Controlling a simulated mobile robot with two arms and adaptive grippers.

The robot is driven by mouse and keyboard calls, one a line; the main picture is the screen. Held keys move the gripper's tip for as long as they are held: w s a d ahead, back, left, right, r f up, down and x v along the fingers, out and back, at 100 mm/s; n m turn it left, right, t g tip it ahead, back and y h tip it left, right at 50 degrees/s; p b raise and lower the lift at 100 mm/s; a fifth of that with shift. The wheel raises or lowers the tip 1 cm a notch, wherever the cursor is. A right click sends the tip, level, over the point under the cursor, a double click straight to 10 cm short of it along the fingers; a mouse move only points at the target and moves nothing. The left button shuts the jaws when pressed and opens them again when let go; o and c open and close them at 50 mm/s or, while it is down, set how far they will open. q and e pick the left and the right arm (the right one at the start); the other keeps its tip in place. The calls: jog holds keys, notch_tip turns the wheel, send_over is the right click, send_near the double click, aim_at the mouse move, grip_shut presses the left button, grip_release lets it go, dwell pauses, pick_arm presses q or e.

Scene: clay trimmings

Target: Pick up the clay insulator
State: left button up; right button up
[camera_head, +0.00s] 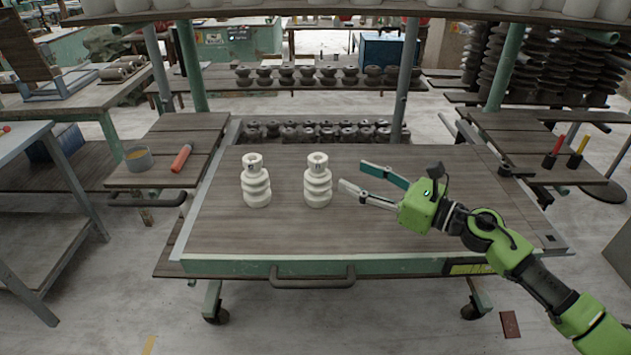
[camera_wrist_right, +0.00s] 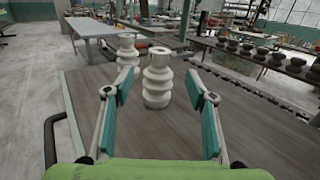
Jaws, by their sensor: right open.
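Two white ribbed clay insulators stand upright on the wooden cart top. The right one (camera_head: 318,184) is nearer my right gripper, and the left one (camera_head: 256,184) stands apart from it. My right gripper (camera_head: 353,178) is open and empty, just right of the right insulator, with its fingers pointing at it. In the right wrist view the nearer insulator (camera_wrist_right: 157,82) shows between and beyond the open fingers (camera_wrist_right: 161,88). The farther insulator (camera_wrist_right: 128,50) shows behind it, partly covered by the left finger. My left gripper is not in view.
The cart (camera_head: 400,236) is otherwise mostly clear on top. Rows of dark insulators (camera_head: 307,76) stand on a shelf behind. A grey bowl (camera_head: 138,158) and an orange-red tool (camera_head: 181,157) lie on the left side board. Two handled tools (camera_head: 577,152) stand at the right.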

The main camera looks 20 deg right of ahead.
aim_at(326, 163)
jog(key=shift+p+x, duration=0.85)
jog(key=shift+x, duration=2.25)
jog(key=shift+w+a, duration=0.2)
jog(key=p+x, duration=0.1)
jog(key=x, duration=0.3)
jog(key=shift+w+a, duration=0.35)
grip_shut()
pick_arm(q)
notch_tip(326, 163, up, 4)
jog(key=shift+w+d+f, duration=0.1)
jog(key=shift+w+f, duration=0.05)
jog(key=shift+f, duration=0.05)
pick_arm(e)
jog(key=shift+r, duration=0.1)
